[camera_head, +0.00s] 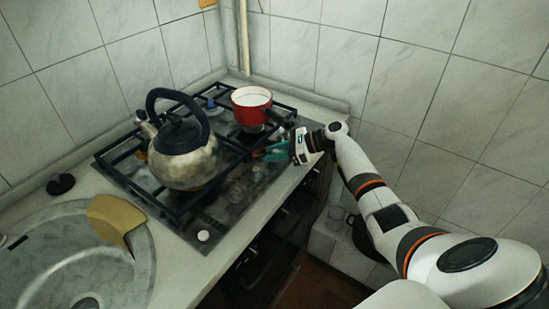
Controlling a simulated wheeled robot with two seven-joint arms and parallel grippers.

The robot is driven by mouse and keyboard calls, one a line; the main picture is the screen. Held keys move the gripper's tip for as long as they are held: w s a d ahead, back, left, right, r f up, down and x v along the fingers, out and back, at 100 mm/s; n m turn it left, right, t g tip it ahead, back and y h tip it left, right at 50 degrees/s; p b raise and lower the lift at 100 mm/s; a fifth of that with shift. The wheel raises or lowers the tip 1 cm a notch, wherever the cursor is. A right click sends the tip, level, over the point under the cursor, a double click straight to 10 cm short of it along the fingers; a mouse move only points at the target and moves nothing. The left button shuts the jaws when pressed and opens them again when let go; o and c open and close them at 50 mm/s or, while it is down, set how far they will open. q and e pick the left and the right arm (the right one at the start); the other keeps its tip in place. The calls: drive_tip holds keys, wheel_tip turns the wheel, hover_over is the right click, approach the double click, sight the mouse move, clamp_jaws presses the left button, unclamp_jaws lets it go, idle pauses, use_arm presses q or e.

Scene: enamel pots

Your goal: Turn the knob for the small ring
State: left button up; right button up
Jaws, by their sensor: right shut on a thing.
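The gas stove (219,214) has a dark glass top and black grates. A white knob (203,235) stands at its near corner. My right gripper (274,152), with teal fingers, is low over the stove's right front edge, beside the red pot. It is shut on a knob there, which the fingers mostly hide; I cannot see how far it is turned. The burner rings are partly hidden by the grates and pots. My left gripper is not in view.
A metal kettle (184,164) with a black handle stands on the left grate. A red enamel pot (251,105) stands on the back right grate. A round sink (60,255) with a tan board (115,218) is at the left. Tiled walls close off the back and right.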

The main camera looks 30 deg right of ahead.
drive_tip(key=shift+n+g+y, duration=0.3)
drive_tip(key=shift+n+g, duration=0.1)
drive_tip(key=o, duration=1)
drive_tip(key=shift+c, duration=0.2)
drive_tip(key=b+v, duration=0.1)
drive_tip(key=v, duration=1.1)
